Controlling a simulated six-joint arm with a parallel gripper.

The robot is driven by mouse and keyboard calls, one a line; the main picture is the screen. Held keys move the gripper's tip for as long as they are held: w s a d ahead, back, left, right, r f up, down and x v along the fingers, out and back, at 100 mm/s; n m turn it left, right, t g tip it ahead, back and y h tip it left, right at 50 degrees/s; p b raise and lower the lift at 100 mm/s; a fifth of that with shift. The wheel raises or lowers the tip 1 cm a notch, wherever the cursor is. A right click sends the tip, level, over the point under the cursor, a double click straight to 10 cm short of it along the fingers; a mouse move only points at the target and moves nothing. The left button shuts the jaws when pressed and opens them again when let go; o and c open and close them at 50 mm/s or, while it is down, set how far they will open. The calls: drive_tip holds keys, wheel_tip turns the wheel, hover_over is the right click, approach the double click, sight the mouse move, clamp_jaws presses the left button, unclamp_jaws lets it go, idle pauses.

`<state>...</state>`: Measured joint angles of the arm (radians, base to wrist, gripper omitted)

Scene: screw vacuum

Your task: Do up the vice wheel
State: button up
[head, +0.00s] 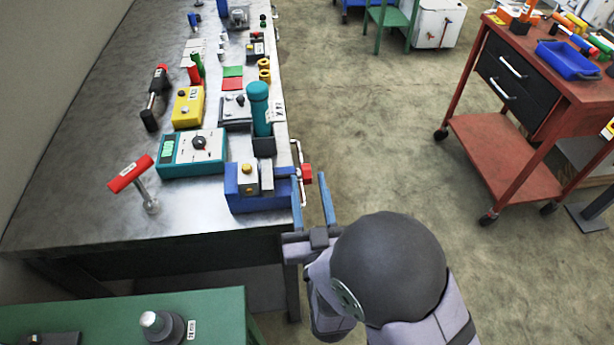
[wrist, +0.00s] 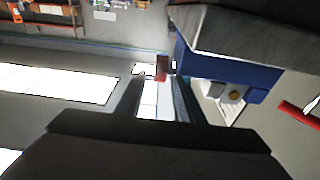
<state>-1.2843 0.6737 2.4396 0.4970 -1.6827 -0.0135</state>
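The blue vice (head: 262,201) stands at the right edge of the steel bench, with a yellow block with a knob (head: 248,178) between its jaws. Its wheel, a red hub with a pale rim (head: 306,173), sticks out over the bench's right edge. My gripper (head: 311,180) is open, its two blue fingers spread and reaching up to the wheel from the near side. In the wrist view the red of the wheel (wrist: 162,67) shows just beyond the fingertips (wrist: 157,78), between them. I cannot tell whether the fingers touch it. The vice body (wrist: 215,74) is to the right there.
A teal cylinder (head: 259,108), a teal meter (head: 193,152) and a red-handled tool (head: 131,174) stand on the bench (head: 70,215). A green table (head: 110,318) is in front. The floor right of the bench is clear up to a red trolley (head: 500,150).

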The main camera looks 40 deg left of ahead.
sight(308, 179)
drive_tip(key=shift+v, duration=1.55)
drive_tip(key=shift+w+a+r+p, duration=0.3)
drive_tip(key=shift+r+p, duration=0.15)
drive_tip(key=shift+p, duration=0.4)
drive_tip(key=w+a+p, duration=0.1)
drive_tip(key=p, duration=0.2)
drive_tip(key=shift+r+g+h, duration=0.3)
drive_tip(key=shift+r, duration=0.05)
drive_tip(key=shift+w+a+p, duration=0.4)
drive_tip(key=shift+w+p, duration=0.05)
drive_tip(key=shift+p, duration=0.8)
drive_tip(key=shift+w+a+f, duration=0.3)
drive_tip(key=p+x, duration=0.2)
drive_tip(key=x, duration=0.5)
drive_tip(key=shift+f+p, duration=0.2)
drive_tip(key=shift+p, duration=0.1)
drive_tip(key=shift+c, duration=0.6)
